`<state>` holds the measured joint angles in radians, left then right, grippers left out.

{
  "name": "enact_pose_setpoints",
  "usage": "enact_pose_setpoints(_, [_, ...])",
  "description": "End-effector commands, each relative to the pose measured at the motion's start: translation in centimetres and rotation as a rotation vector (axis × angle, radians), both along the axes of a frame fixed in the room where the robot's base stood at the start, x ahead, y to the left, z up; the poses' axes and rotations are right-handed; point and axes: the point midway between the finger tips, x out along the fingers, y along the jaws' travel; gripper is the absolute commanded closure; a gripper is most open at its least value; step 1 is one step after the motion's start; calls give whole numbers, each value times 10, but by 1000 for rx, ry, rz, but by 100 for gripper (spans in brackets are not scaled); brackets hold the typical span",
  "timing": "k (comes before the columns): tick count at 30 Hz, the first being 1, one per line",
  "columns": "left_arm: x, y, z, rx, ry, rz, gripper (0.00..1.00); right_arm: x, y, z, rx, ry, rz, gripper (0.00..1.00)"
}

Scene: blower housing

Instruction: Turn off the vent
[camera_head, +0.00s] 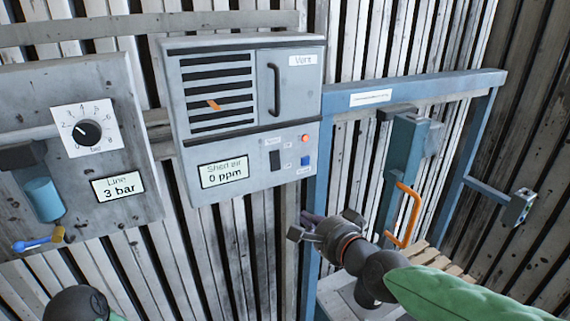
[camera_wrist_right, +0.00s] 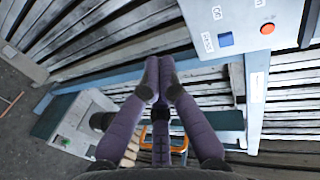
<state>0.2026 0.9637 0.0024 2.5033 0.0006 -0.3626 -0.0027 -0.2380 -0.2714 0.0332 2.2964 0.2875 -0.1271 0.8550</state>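The grey vent box (camera_head: 222,132) hangs on the slatted wall, with a louvred grille, a "Vent" door (camera_head: 302,85) with a black handle, and a display reading "Shed air 0 ppm" (camera_head: 224,171). Its lower right panel carries a black rocker switch (camera_head: 275,160), a red round button or lamp (camera_head: 305,138) and a blue square button (camera_head: 306,160). These also show in the right wrist view, with the blue button (camera_wrist_right: 226,39) and red one (camera_wrist_right: 267,28) beyond my fingertips. My right gripper (camera_head: 303,226) is below the panel, apart from it, with fingertips together (camera_wrist_right: 159,68) and nothing visible between them.
Left of the vent box is a panel with a dial (camera_head: 87,132), a "Line 3 bar" display (camera_head: 117,186) and a blue-handled valve (camera_head: 32,244). On the right are a blue frame (camera_head: 415,83) and an orange handle (camera_head: 409,217). Space before the vent panel is clear.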

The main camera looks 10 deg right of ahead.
Motion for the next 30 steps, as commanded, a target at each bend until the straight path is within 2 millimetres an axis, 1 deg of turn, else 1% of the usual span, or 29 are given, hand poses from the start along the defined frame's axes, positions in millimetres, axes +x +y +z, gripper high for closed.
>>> enact_pose_setpoints(1, [0,0,9,0,0,0,57,-6,-1,25,29,-22,-4,100])
enact_pose_setpoints(3, [0,0,14,0,0,0,57,-12,-3,45,63,-41,-9,100])
enact_pose_setpoints(6, [0,0,18,0,0,0,57,-18,-4,63,95,-60,-13,100])
enact_pose_setpoints(8, [0,0,19,0,0,0,57,-20,-5,68,107,-67,-15,100])
enact_pose_setpoints(11, [0,0,19,0,0,0,57,-21,-5,71,114,-70,-15,100])
enact_pose_setpoints(22, [0,0,18,0,0,0,57,-18,-5,70,113,-69,-16,100])
enact_pose_setpoints(26, [0,0,15,0,0,0,57,-8,-1,67,113,-67,-16,100])
enact_pose_setpoints(30, [0,0,12,0,0,0,57,11,5,63,112,-66,-15,100])
